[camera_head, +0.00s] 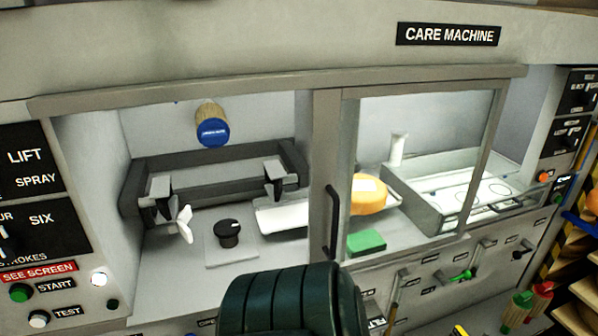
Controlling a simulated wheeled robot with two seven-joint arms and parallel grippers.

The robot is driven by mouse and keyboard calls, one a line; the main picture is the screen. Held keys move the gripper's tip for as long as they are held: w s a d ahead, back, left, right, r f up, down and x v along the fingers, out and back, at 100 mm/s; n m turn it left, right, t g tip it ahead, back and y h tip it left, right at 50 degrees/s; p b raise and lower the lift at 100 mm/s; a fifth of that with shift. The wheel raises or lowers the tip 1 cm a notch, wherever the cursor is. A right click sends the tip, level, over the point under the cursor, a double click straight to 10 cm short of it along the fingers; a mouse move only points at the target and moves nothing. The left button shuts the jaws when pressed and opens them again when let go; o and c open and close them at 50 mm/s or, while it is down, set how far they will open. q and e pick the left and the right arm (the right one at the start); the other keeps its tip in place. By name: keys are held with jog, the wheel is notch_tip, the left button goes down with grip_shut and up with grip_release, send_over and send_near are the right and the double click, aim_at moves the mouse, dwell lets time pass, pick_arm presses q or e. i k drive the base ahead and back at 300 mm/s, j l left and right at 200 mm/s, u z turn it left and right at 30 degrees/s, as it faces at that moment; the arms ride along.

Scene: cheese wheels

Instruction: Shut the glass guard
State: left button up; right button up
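The glass guard (432,120) is a framed clear sliding pane on the front of the care machine. It stands over the right half of the opening, and the left half is uncovered. Its dark upright handle (331,222) is on its left frame bar, near the middle of the machine. Neither of my grippers is in view. A dark green ribbed part at the bottom middle looks like one of my own arm links and hides some of the machine's lower front.
Inside the opening are a dark cradle (215,170), a black knob (228,234) and a blue-ended roller (213,131). Behind the glass are an orange cheese wheel (369,200), a green block (366,242) and a metal tray (450,222). Shelves (583,250) stand at far right.

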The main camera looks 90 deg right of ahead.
aim_at(324, 203)
jog(key=z, duration=3.4)
